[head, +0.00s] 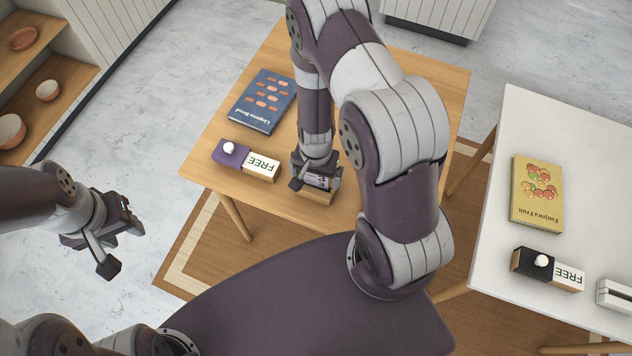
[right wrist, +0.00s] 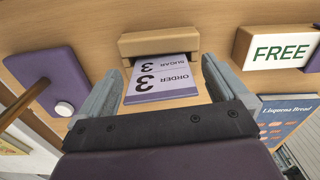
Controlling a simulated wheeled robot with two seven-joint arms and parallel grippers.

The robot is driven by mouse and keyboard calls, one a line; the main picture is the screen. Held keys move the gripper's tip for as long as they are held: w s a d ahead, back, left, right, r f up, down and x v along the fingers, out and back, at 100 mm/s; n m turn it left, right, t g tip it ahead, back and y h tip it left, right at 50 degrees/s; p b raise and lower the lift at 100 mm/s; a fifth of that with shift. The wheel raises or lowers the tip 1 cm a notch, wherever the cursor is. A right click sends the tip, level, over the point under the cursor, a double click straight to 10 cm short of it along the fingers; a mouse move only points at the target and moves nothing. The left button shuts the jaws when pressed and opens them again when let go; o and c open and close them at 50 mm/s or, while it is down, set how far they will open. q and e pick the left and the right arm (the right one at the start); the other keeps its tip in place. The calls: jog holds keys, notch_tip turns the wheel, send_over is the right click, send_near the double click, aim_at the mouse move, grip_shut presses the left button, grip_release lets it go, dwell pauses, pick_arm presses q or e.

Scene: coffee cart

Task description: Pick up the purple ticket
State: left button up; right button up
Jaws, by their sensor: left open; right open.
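The purple ticket (right wrist: 160,80) is printed with ORDER, SUGAR and the number 3. Its far end sits in a slot of a small wooden holder (right wrist: 158,42), and its near end sticks out toward me. In the head view the ticket (head: 318,182) shows partly, at the front of the wooden table (head: 215,175). My right gripper (head: 316,172) is down over it there. In the right wrist view its fingers (right wrist: 162,78) are open, one on each side of the ticket; I cannot tell whether they touch it. My left gripper (head: 121,243) is open and empty, off the table's left side.
A purple and white FREE block (head: 263,166) with a white knob stands left of my right gripper. A blue book (head: 264,100) lies behind it. On the white table (head: 590,135) at right are a yellow book (head: 537,194) and a black FREE block (head: 533,262).

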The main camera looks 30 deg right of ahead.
jog(key=shift+s+r, duration=0.1)
jog(key=shift+s, duration=0.2)
jog(key=shift+w+f, duration=0.2)
jog(key=shift+w, duration=0.2)
jog(key=c, duration=0.9)
jog(key=shift+c, duration=1)
jog(key=shift+s+r, duration=0.15)
jog(key=shift+s, duration=0.05)
pick_arm(q)
notch_tip(320, 180, up, 24)
jog(key=p, duration=2.3)
jog(key=shift+f+p, duration=0.2)
jog(key=shift+p, duration=0.2)
pick_arm(e)
jog(key=w+d+r, duration=0.4)
jog(key=w+r, duration=0.7)
jog(key=r, duration=0.5)
